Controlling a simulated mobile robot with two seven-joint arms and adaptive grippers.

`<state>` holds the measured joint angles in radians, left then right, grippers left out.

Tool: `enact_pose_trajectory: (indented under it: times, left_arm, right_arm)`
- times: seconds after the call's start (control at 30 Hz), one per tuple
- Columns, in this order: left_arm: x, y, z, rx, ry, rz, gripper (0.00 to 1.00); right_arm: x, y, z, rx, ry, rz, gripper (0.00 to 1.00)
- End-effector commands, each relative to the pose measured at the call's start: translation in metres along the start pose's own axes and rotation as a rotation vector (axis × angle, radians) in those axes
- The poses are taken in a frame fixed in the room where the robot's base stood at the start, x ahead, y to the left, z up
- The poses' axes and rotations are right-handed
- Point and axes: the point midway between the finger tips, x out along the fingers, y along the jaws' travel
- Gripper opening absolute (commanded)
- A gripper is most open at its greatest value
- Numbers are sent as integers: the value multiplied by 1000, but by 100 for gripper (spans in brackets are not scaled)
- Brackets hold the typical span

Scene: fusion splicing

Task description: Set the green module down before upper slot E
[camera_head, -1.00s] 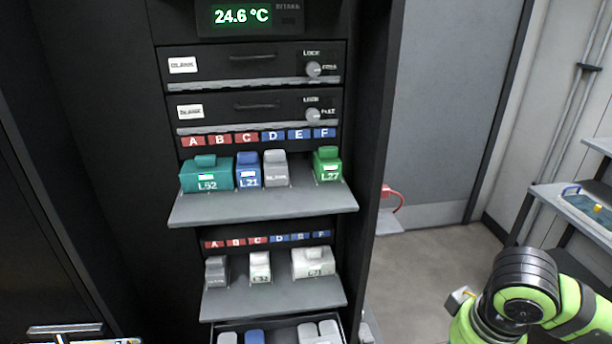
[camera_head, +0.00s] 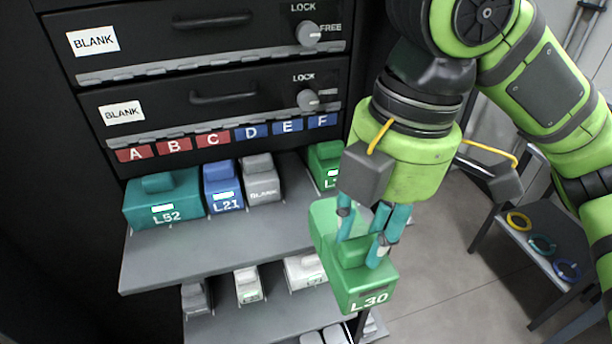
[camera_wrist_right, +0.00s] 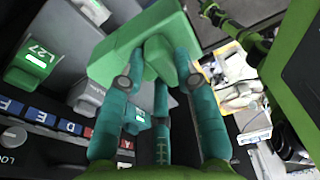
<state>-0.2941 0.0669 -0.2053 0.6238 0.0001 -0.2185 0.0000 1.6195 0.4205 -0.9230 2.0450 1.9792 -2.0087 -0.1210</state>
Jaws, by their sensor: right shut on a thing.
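The green module L30 (camera_head: 368,290) hangs in my right gripper (camera_head: 366,238), in front of the upper shelf's right end and lower than its labels. The teal fingers close on its raised grip; the module also fills the top of the right wrist view (camera_wrist_right: 130,50). Upper slot E, under the blue E label (camera_head: 288,126), is an empty gap between the grey BLANK module (camera_head: 262,182) and the green module L27 (camera_head: 322,160). L27 is partly hidden behind my gripper and also shows in the right wrist view (camera_wrist_right: 36,62). My left gripper is out of view.
The upper shelf (camera_head: 190,250) has bare room along its front. The teal L52 (camera_head: 163,203) and blue L21 (camera_head: 222,187) stand left of BLANK. A lower shelf (camera_head: 235,318) holds several pale modules. A side rack (camera_head: 535,235) with coloured rings stands at right.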

Motion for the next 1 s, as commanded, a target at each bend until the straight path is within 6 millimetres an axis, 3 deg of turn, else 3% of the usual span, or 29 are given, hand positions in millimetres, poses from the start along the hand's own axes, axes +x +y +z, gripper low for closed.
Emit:
enact_pose_trajectory:
  times: [0.2, 0.6, 0.87, 1.0]
  left_arm:
    - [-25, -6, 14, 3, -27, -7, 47]
    - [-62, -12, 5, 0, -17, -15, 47]
    - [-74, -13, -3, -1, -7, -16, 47]
    - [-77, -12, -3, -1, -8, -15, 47]
  right_arm:
    - [-6, 51, -2, -1, 2, -7, 0]
    - [-4, 152, -2, 0, 3, -4, 0]
    - [-2, 192, -2, -2, 1, -5, 0]
    - [20, 189, 2, -5, 2, -4, 0]
